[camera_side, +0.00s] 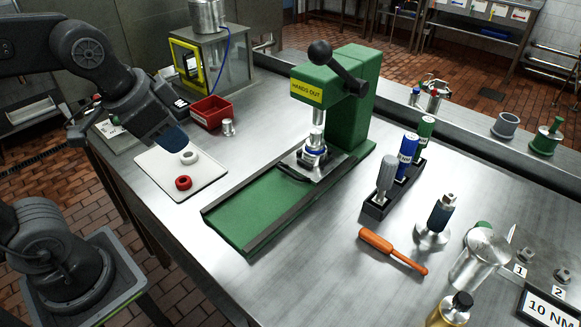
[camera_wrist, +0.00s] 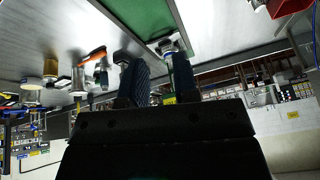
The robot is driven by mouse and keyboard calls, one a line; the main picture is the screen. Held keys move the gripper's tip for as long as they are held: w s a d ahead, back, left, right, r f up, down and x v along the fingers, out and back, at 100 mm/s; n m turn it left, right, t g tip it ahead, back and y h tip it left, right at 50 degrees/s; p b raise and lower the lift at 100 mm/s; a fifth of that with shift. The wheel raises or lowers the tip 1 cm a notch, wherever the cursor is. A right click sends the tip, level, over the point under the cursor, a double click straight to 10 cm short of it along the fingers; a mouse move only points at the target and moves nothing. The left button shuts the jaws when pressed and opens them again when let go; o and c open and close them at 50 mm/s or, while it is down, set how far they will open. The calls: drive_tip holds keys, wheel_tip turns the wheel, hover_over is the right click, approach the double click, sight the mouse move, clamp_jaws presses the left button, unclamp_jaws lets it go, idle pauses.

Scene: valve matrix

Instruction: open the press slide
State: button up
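The green press (camera_side: 345,110) stands on the steel bench, with a yellow "HANDS OUT" sign and a black-knobbed lever. Its slide (camera_side: 325,169) is a metal plate under the ram, at the press end of a green railed bed (camera_side: 255,207). A metal and blue part (camera_side: 314,152) sits on the slide; a dark bar, perhaps its handle (camera_side: 293,173), faces the bed. My gripper (camera_side: 172,137) is over the white tray, left of the press and apart from it. In the wrist view its fingers (camera_wrist: 159,80) stand apart, with nothing seen between them. The bed (camera_wrist: 150,17) shows there at top.
The white tray (camera_side: 205,182) holds a white ring (camera_side: 189,157) and a red ring (camera_side: 183,182). A red bin (camera_side: 211,110) and a small metal part (camera_side: 228,127) are behind. An orange-handled tool (camera_side: 392,250) and a tool rack (camera_side: 376,208) lie right of the press.

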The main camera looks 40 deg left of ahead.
drive_tip(key=shift+o, duration=0.7)
drive_tip(key=w+d+m+g, duration=0.1)
drive_tip(key=w+d+m, duration=0.1)
drive_tip(key=w+m, duration=0.5)
drive_tip(key=shift+w+r+g, duration=0.25)
drive_tip(key=shift+w+g, duration=0.05)
drive_tip(key=shift+w, duration=0.75)
drive_tip(key=m+g, duration=0.1)
drive_tip(key=m, duration=0.7)
hover_over(286, 170)
drive_tip(key=s, duration=0.3)
drive_tip(key=s+x, duration=0.1)
drive_tip(key=x, duration=1.6)
drive_tip(key=shift+w+d+f, duration=0.1)
drive_tip(key=shift+w+f, duration=0.05)
drive_tip(key=shift+f, duration=0.05)
drive_tip(key=shift+c, duration=0.5)
clamp_jaws()
